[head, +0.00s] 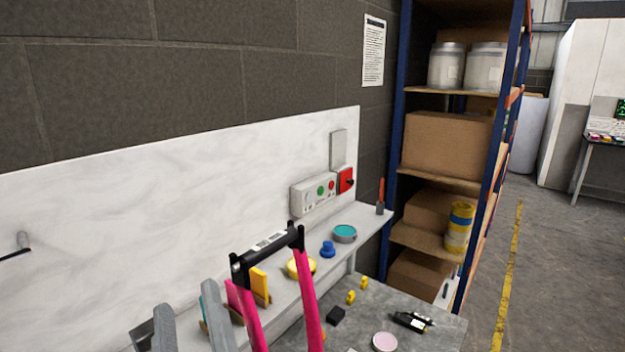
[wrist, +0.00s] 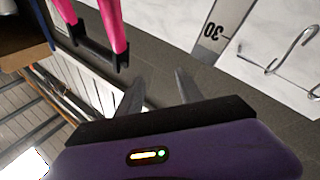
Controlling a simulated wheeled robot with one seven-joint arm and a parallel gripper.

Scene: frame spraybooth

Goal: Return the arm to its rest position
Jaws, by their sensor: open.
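My gripper shows at the lower left of the head view (head: 187,298) as two grey fingers, apart from each other. In the wrist view (wrist: 155,85) the fingers are also spread, with nothing seen between them. They are raised in front of the white wall panel (head: 100,210). A pink two-legged frame part (head: 308,300) with a black crossbar stands just right of my gripper in the head view. Its legs and bar also show at the upper left of the wrist view (wrist: 117,35). My arm's rest position is not marked in either view.
A grey shelf (head: 365,220) along the wall holds a teal-topped tin (head: 345,233), a blue knob (head: 328,250) and a yellow piece (head: 300,268). Below is a grey bench (head: 440,335) with small items. A storage rack (head: 392,170) stands right; floor beyond is open. Hooks (wrist: 295,60) hang nearby.

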